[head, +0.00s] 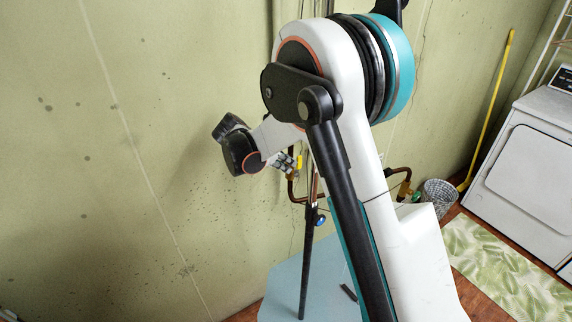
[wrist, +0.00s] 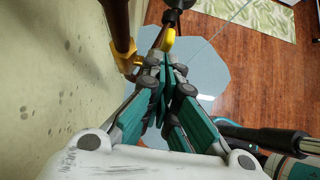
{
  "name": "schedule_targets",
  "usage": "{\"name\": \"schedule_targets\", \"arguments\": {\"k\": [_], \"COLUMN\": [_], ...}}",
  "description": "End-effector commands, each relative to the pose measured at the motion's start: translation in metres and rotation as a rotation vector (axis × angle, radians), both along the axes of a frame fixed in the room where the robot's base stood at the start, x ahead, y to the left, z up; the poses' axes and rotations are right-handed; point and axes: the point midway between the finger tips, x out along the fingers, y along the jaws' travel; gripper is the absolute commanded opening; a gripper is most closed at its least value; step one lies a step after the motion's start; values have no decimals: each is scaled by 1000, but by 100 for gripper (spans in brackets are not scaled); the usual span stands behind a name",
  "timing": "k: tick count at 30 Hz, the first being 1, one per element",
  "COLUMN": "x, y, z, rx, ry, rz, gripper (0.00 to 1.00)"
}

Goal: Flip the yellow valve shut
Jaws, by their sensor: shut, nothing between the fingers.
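The yellow valve handle (head: 299,163) shows as a small upright patch by the copper pipe in the head view, partly hidden by my arm. In the wrist view the yellow handle (wrist: 168,39) is just beyond my fingertips. My gripper (head: 287,162) is shut and empty, close beside the handle. In the wrist view my gripper (wrist: 163,66) has its fingers pressed together, pointing toward the handle. I cannot tell whether the fingertips touch it.
A copper pipe (wrist: 118,25) with a brass-coloured fitting (wrist: 125,60) runs close to my fingers, along the green wall (head: 150,120). A wire basket (head: 440,194), yellow pole (head: 488,105), white appliance (head: 525,150) and leaf-patterned rug (head: 510,275) are at the right.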

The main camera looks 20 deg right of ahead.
Motion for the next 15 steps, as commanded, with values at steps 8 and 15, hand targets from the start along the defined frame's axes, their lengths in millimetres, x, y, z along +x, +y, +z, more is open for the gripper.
{"name": "schedule_targets", "arguments": {"k": [8,15], "x": [1,2], "y": [-4,-9], "z": [3,6], "rx": [43,87], "ry": [13,29], "rz": [-2,-3], "gripper": [0,0]}}
